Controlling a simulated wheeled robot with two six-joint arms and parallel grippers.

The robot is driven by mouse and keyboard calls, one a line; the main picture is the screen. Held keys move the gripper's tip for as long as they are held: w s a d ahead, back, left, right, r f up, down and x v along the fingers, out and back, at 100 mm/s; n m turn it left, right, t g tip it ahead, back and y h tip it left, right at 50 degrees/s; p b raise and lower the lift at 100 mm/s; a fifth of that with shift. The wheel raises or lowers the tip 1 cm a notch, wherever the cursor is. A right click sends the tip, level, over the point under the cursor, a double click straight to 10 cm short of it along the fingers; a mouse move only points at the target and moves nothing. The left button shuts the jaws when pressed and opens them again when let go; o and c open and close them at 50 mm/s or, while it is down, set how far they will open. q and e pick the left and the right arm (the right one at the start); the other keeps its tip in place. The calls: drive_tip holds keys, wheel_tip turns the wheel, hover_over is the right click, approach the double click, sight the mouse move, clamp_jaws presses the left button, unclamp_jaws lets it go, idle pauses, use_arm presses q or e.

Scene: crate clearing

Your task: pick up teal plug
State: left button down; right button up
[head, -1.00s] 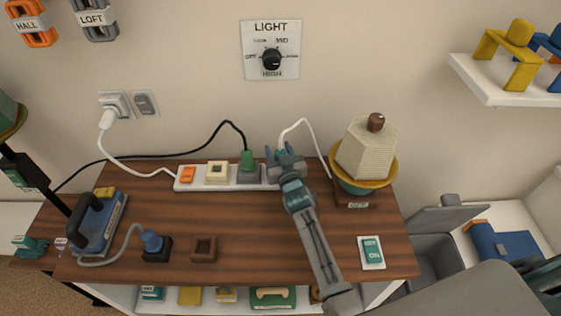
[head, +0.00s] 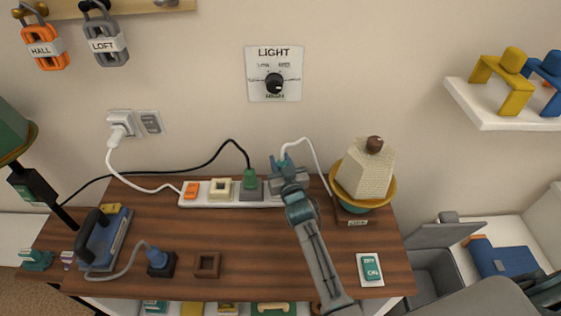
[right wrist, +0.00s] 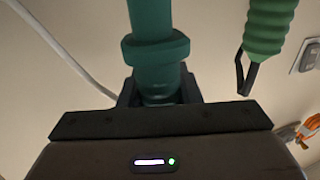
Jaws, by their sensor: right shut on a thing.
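The teal plug (right wrist: 155,50) with a white cord is at the right end of the white power strip (head: 232,204). In the right wrist view it stands between the fingers of my right gripper (right wrist: 158,95). In the head view my right gripper (head: 284,168) covers most of the plug, and the white cord (head: 309,143) rises from it. The gripper is shut on the plug. Whether the plug still sits in its socket is hidden by the gripper. My left gripper is not in view.
A green plug (head: 249,179) with a black cord stands close left of my gripper; it also shows in the right wrist view (right wrist: 270,25). A lamp (head: 368,170) with a yellow bowl stands close right. An iron (head: 103,240) is at the desk's left.

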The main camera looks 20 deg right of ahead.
drive_tip(key=s+a+p, duration=0.1)
drive_tip(key=s+p, duration=0.1)
drive_tip(key=s, duration=0.5)
drive_tip(key=s+a+r+p, duration=0.1)
drive_tip(key=s+p, duration=0.2)
drive_tip(key=s, duration=0.5)
drive_tip(key=shift+s+a+p, duration=0.2)
drive_tip(key=shift+a+p, duration=0.1)
drive_tip(key=shift+p, duration=0.05)
drive_tip(key=shift+r, duration=0.1)
drive_tip(key=shift+r+p, duration=1.8)
drive_tip(key=shift+r, duration=0.9)
